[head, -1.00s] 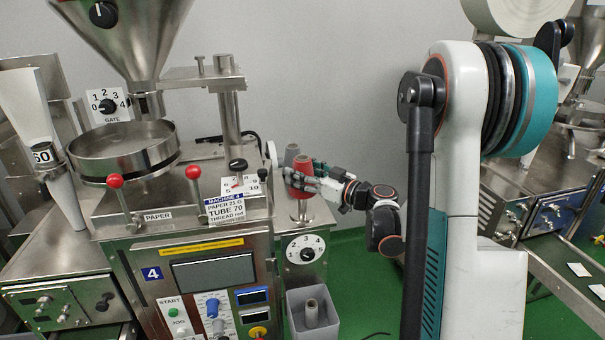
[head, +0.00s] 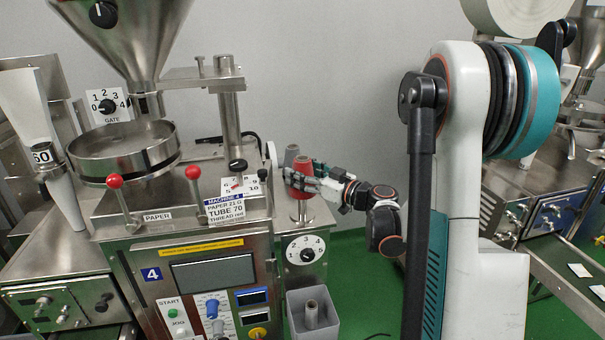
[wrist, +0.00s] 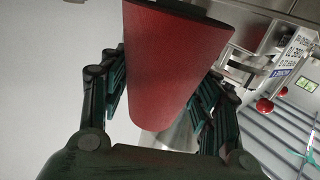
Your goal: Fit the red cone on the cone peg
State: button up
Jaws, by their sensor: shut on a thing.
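The red cone (head: 302,184) stands upright, narrow end up, above the small metal cone peg stand (head: 302,217) at the right side of machine 4. In the wrist view the red cone (wrist: 175,60) fills the middle, between the fingers. My gripper (head: 312,182) is shut on the red cone from the right. It also shows in the wrist view (wrist: 160,95), one finger on each side of the cone. The peg inside the cone is hidden, so I cannot tell how far the cone sits down on it.
A grey bin (head: 328,325) with an empty cone core (head: 311,314) is below, at the machine's front right. Red-knobbed levers (head: 193,173) and a machine label card (head: 225,208) are to the left.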

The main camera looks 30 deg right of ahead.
aim_at(303, 194)
jog(key=shift+f+b, duration=3.15)
jog(key=shift+f, duration=0.4)
jog(key=o, duration=1.4)
jog(key=shift+c, duration=0.2)
jog(key=v, duration=1.2)
